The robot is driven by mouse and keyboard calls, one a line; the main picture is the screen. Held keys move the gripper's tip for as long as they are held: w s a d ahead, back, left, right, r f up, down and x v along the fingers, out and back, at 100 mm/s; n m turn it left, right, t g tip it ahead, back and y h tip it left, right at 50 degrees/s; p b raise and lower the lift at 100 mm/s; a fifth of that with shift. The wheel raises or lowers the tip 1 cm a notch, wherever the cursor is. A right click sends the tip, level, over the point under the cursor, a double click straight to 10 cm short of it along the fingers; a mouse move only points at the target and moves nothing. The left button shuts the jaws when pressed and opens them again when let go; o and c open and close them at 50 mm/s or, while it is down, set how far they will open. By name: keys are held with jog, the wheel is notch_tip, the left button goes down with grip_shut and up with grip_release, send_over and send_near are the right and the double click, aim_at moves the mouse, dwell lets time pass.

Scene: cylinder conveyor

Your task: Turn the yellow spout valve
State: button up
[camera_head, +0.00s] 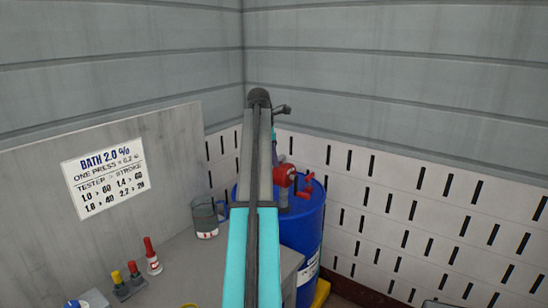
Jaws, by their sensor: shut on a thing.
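No yellow spout valve can be made out for sure. A blue drum (305,232) stands right of the middle, partly behind my arm. On its top are a red round fitting (285,176) and a smaller red handle-like part (308,187). My arm rises through the middle of the view and bends down behind itself toward the drum top. My gripper's fingers are hidden there, so what they touch does not show.
A grey bench (205,265) carries a grey-green jug (207,218), a red-capped bottle (152,256) and small red- and yellow-topped items (125,284). A panel with a sign (104,178) stands behind it. A slotted white wall (420,210) closes the right side.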

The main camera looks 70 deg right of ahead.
jog(key=shift+w+r, duration=0.1)
jog(key=shift+r, duration=0.1)
jog(key=shift+o, duration=0.4)
jog(key=shift+w+a+f+p, duration=0.1)
jog(key=shift+w+a+p, duration=0.25)
jog(key=shift+a, duration=0.35)
jog(key=shift+w+a, duration=0.1)
jog(key=shift+a, duration=0.05)
jog(key=shift+w+a+p, duration=0.3)
jog(key=shift+a+p, duration=0.05)
jog(key=shift+a, duration=0.05)
jog(key=shift+c, duration=0.4)
jog(key=shift+w, duration=0.1)
jog(key=shift+w, duration=0.2)
jog(key=c, duration=0.4)
jog(key=shift+w+a, duration=0.2)
jog(key=shift+w, duration=0.05)
grip_shut()
jog(key=shift+w+p, duration=0.1)
jog(key=shift+p, duration=0.2)
